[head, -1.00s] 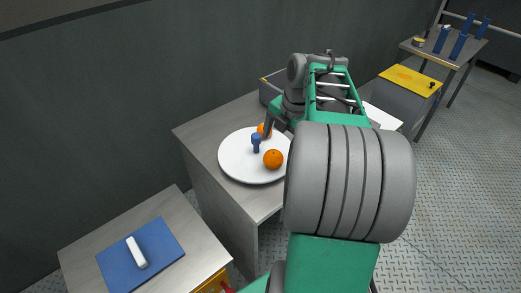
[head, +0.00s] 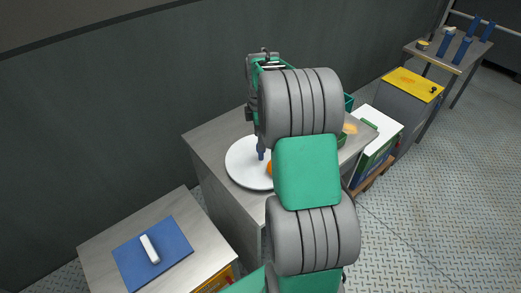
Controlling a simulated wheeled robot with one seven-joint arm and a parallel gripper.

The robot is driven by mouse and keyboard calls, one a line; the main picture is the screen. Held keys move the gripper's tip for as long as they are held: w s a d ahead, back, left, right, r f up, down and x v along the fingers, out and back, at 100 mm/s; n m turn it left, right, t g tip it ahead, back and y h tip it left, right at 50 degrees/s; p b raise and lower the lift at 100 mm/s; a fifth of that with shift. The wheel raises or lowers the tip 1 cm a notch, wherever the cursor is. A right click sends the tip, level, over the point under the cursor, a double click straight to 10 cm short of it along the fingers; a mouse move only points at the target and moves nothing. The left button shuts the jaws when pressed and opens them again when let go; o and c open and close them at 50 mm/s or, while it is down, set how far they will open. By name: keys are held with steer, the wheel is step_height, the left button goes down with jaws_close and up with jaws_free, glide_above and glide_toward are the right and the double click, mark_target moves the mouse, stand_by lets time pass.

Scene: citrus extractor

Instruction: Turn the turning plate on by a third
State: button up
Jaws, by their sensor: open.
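The white round turning plate (head: 240,168) lies on the grey worktop (head: 207,137), partly hidden by my arm on its right. A blue upright peg (head: 261,154) stands on the plate. An orange (head: 270,168) shows only as a sliver beside my arm; the other orange is hidden. My gripper (head: 259,138) is open and points down right above the peg. Its fingers are small and dark here, and I cannot tell whether they touch the peg or stand around it.
A lower table at the left holds a blue mat (head: 180,262) with a white block (head: 150,249). A dark wall stands behind.

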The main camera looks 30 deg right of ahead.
mark_target(261, 153)
steer(key=shift+f+m, duration=0.15)
steer(key=shift+m, duration=1.05)
steer(key=shift+f, duration=0.25)
step_height(261, 153, down, 7)
steer(key=shift+f+p, duration=0.1)
steer(key=shift+p, duration=0.5)
steer(key=shift+c, duration=0.4)
jaws_close()
